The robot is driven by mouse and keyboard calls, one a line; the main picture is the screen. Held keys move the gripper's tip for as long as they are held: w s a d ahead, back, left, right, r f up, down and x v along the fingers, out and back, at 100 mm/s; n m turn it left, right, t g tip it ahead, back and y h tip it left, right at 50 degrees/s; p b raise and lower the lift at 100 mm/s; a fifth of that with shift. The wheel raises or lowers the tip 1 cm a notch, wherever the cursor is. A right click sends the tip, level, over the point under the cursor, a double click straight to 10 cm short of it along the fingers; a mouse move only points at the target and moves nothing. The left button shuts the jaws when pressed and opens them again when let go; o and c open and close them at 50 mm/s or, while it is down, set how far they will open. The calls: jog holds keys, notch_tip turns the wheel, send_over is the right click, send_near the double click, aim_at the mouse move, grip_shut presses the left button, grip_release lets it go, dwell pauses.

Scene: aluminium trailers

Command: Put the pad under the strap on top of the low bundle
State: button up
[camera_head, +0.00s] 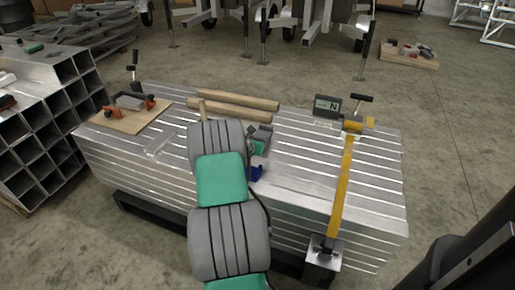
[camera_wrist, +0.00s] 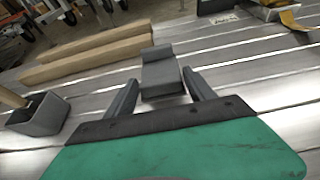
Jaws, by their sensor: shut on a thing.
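The low bundle (camera_head: 300,155) of flat aluminium sections fills the middle of the head view. A yellow strap (camera_head: 341,190) runs across its top near the right end and down the front to a metal ratchet (camera_head: 322,250). The strap's far end also shows at the top right of the wrist view (camera_wrist: 291,20). My gripper (camera_wrist: 161,78) is shut on a grey block-like pad (camera_wrist: 160,56), held between the two dark fingers over the bundle. In the head view my gripper (camera_head: 264,133) is left of the strap, apart from it; my arm partly hides it. Pad clearance above the bundle is unclear.
Two wooden battens (camera_head: 238,100) lie along the back of the bundle. A board with an orange-handled tool (camera_head: 130,103) sits at the left. Bare bundle top lies between my gripper and the strap.

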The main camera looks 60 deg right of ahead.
jog(key=shift+f+b, duration=0.55)
jog(key=shift+f, duration=1.05)
jog(key=shift+f, duration=0.25)
jog(key=o, duration=1.4)
jog(key=shift+r, duration=0.1)
